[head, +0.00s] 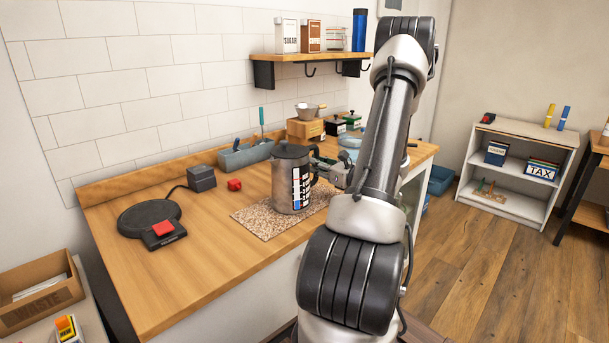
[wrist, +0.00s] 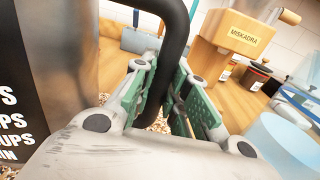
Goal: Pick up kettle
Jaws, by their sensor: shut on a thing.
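The kettle (head: 291,180) is a steel, dark-lidded vessel with a printed level scale on its side. It stands upright on or just over a speckled mat (head: 262,222) on the wooden counter; I cannot tell whether its base touches. My gripper (head: 335,170) reaches it from the right, at the handle side. In the wrist view, the kettle's steel body (wrist: 55,50) fills the left, and its black handle (wrist: 178,50) runs down between the green-padded fingers of my gripper (wrist: 172,98), which are shut on it. My arm hides part of the counter behind.
A black round base (head: 149,216) with a red switch lies on the counter's left. A grey caddy (head: 246,155) and a wooden grinder (head: 305,129) are at the back. A shelf (head: 310,57) hangs above.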

